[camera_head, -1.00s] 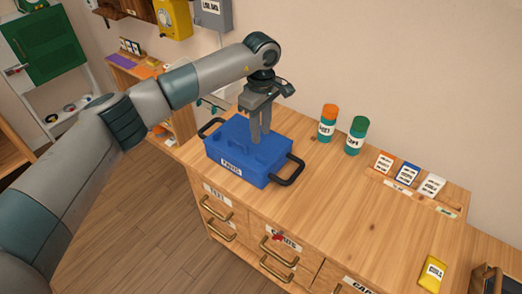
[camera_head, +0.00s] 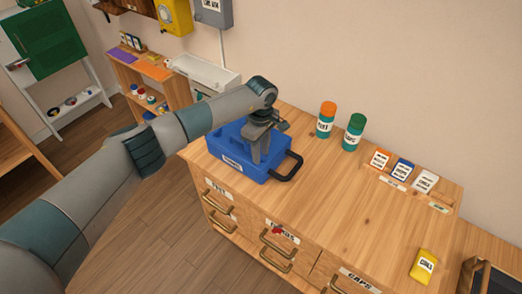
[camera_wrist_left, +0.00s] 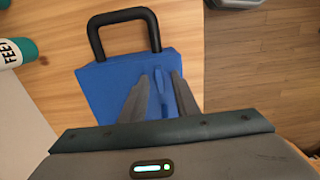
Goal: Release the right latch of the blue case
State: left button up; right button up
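The blue case (camera_head: 229,160) sits on the left end of the wooden counter, with a white label on its front and a black handle (camera_head: 288,168) on its right side. My left gripper (camera_head: 257,160) points down at the right part of the case top, hiding part of it. In the left wrist view, the case (camera_wrist_left: 100,90) shows with its black handle (camera_wrist_left: 125,15). There the left gripper's fingers (camera_wrist_left: 160,78) stand apart on either side of a narrow raised blue part (camera_wrist_left: 159,92), possibly a latch; contact cannot be told. My right gripper is not in view.
An orange-capped bottle (camera_head: 325,121) and a green-capped bottle (camera_head: 353,133) stand behind and right of the case. Farther right are a card rack (camera_head: 400,172) and a yellow packet (camera_head: 424,266). The counter's middle (camera_head: 330,205) is clear.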

pick_arm(q)
jog(key=shift+c, duration=0.3)
grip_shut()
